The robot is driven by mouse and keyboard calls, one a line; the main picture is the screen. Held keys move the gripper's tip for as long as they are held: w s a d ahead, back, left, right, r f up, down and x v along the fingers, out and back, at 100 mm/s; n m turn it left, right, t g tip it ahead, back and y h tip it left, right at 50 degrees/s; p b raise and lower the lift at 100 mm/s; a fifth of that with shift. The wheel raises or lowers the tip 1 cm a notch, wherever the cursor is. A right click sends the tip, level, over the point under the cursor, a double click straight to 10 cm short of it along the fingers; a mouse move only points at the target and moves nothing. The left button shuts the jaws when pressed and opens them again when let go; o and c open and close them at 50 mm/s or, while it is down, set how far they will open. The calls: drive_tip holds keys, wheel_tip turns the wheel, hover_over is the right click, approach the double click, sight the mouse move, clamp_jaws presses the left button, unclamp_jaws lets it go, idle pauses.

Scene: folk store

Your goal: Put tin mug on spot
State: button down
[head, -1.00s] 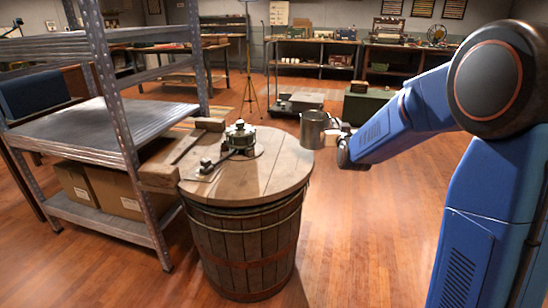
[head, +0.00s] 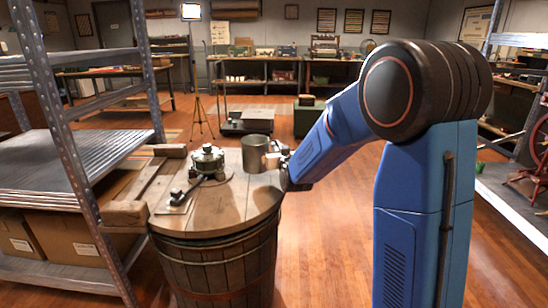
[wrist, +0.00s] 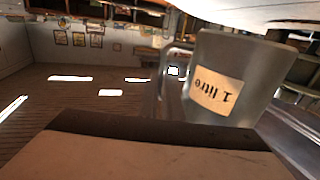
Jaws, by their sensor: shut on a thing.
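The grey tin mug (head: 256,153) is upright in the head view, at the far right part of the round wooden barrel top (head: 232,200). My gripper (head: 281,158) is shut on it from the right, near its handle side. The mug also shows in the wrist view (wrist: 250,104), with an upside-down "1 litre" label. I cannot tell whether its base touches the wood or hangs just above it. No marked spot can be made out on the barrel top.
A small metal device (head: 207,160) with a lever stands on the barrel's left part, beside the mug. Wooden blocks (head: 124,214) and a metal shelf rack (head: 60,165) are close on the left. The front right of the barrel top is clear.

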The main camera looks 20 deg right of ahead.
drive_tip(key=shift+f, duration=1.9)
drive_tip(key=shift+f, duration=0.15)
drive_tip(key=c, duration=1.9)
unclamp_jaws()
drive_tip(key=shift+c, duration=0.2)
